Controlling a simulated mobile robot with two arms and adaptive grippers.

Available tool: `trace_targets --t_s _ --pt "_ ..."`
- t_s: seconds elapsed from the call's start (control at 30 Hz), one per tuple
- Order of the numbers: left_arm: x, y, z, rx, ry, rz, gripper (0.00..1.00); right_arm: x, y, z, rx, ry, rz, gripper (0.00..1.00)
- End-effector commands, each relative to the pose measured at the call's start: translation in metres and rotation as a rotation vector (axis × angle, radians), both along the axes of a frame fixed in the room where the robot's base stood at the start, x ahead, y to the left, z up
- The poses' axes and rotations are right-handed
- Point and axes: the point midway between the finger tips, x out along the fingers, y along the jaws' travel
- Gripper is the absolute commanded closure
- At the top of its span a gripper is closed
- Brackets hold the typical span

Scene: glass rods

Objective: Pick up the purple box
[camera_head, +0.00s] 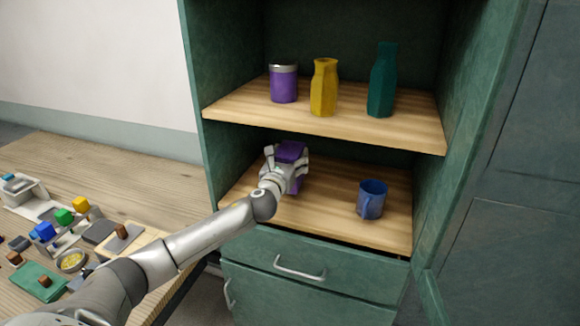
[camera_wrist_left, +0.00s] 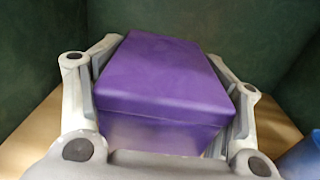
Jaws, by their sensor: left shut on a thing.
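The purple box (camera_head: 291,151) is at the left of the cabinet's lower wooden shelf (camera_head: 330,212). My left gripper (camera_head: 287,168) reaches in from the left and is shut on the box. In the left wrist view the purple box (camera_wrist_left: 165,80) fills the space between the two grey fingers of the gripper (camera_wrist_left: 165,105), one finger on each side. The underside of the box is hidden, so I cannot tell whether it touches the shelf. My right gripper is not in view.
A blue mug (camera_head: 371,199) stands right of the box on the same shelf. The upper shelf (camera_head: 340,128) above holds a purple jar (camera_head: 284,83), a yellow vase (camera_head: 324,87) and a teal bottle (camera_head: 382,80). A wooden table (camera_head: 110,168) with several small objects is at left.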

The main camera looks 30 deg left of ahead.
Motion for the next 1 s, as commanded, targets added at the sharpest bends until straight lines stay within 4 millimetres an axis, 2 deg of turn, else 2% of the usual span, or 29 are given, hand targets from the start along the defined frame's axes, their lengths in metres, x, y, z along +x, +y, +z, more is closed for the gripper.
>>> trace_targets --t_s 0.4,0.7,1.0 --pt "-0.050 -0.023 0.062 0.003 -0.003 -0.004 0.70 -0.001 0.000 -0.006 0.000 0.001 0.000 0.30" --pt "-0.095 -0.042 0.082 0.003 -0.004 -0.003 0.70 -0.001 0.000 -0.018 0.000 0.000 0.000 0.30" --pt "-0.122 -0.054 0.096 0.002 -0.003 -0.001 0.70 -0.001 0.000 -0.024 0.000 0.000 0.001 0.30"
